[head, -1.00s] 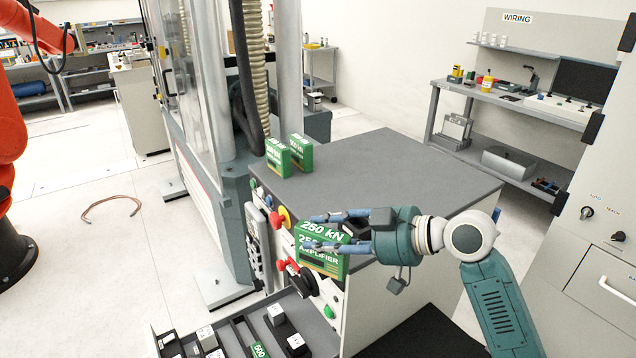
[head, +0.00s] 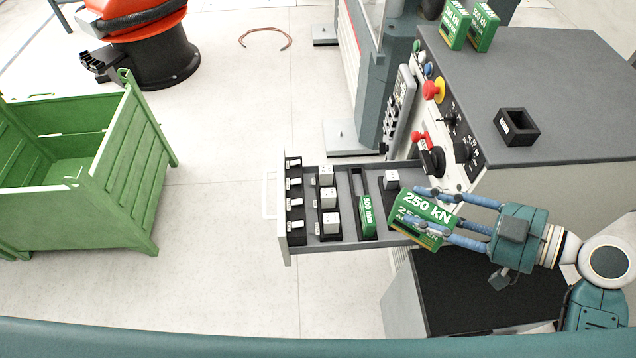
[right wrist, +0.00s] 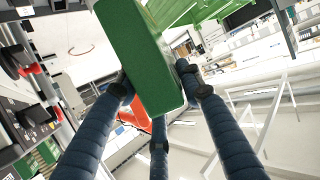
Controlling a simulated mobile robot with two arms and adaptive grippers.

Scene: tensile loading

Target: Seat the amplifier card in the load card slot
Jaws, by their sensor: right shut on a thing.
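The amplifier card is a green block marked 250 kN (head: 422,208). My right gripper (head: 420,212) is shut on it and holds it tilted, in front of the console and over the right end of the open drawer (head: 345,244) in the head view. In the right wrist view the green card (right wrist: 145,60) sits between the blue fingers (right wrist: 155,110). A green card marked 500 mm (head: 367,217) stands in the drawer, beside a long dark channel. I cannot tell which opening is the load card slot. My left gripper is out of view.
Small white-topped blocks (head: 330,222) stand in the drawer. On the grey console top (head: 575,75) are a black open holder (head: 516,125) and two green cards (head: 468,27). Red and yellow knobs (head: 434,90) stick out of the console front. A green crate (head: 125,170) stands at left.

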